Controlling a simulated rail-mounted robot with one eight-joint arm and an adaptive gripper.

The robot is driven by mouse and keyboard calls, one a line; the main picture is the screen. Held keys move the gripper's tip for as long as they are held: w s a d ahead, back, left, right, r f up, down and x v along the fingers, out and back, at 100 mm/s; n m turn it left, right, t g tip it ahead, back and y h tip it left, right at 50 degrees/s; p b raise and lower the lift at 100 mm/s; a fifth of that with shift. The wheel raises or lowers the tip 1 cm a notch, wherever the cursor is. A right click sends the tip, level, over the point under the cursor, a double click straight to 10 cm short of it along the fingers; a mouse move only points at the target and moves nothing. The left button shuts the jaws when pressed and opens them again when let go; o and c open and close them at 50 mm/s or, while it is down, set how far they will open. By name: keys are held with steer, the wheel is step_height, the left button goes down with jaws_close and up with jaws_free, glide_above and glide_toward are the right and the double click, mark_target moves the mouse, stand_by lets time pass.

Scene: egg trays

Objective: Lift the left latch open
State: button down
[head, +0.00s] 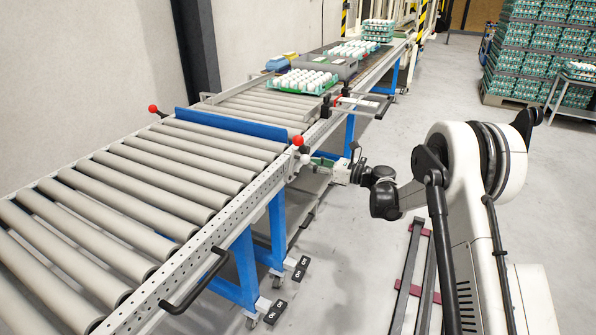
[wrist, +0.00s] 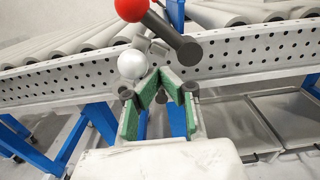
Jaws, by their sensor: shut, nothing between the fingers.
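A latch with a red ball knob (head: 298,140) stands on the near side rail, at the near end of the blue crossbar. In the wrist view its red knob (wrist: 131,9) sits on a thick dark grey handle (wrist: 172,34) that slants down to the right. A white ball (head: 305,158) is just below the red one; in the wrist view it (wrist: 132,63) is left of my fingertips. My gripper (head: 312,161) is beside the rail; its green-padded fingers (wrist: 168,82) are shut and empty, below the handle. Whether they touch the latch is unclear.
Another red knob (head: 153,109) is on the far rail. The blue crossbar (head: 230,125) spans the rollers. A green egg tray (head: 303,82) lies further along. A black handle (head: 196,284) juts from the near rail. The floor on the right has free room.

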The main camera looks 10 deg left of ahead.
mark_target(306, 160)
steer(key=shift+s+r, duration=0.2)
steer(key=shift+r, duration=0.25)
steer(key=shift+a, duration=0.1)
steer(key=shift+s+a+r, duration=0.15)
steer(key=shift+s+r, duration=0.45)
steer(key=shift+r, duration=0.1)
steer(key=shift+s+p, duration=0.15)
steer(key=shift+p, duration=0.15)
steer(key=shift+s+a+r, duration=0.3)
steer(key=shift+s+r, duration=0.25)
steer(key=shift+s, duration=0.25)
steer(key=shift+s+a+r, duration=0.1)
steer(key=shift+s, duration=0.2)
steer(key=d, duration=0.8)
steer(key=shift+s+d+b, duration=0.15)
steer(key=shift+s+b, duration=0.05)
steer(key=shift+b, duration=0.25)
